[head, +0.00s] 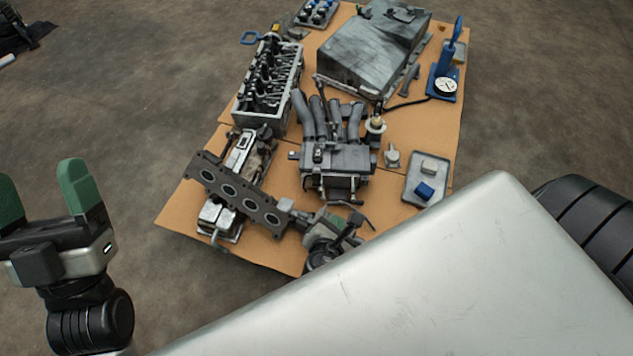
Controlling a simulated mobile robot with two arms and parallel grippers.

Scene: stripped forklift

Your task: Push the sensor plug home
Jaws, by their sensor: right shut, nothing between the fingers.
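I cannot pick out the sensor plug for certain at this size. A dark engine unit with curved intake pipes (337,160) stands in the middle of the cardboard. A small part with a pale yellowish top (376,124) stands at its right side, and a small grey fitting (392,155) lies just right of that.
The cardboard (290,255) also holds a cylinder head (268,85), a large grey casing (372,50), a flat gasket plate (235,192), a blue gauge stand (446,84) and a small tray (414,185). My own silver arm link hides the lower right.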

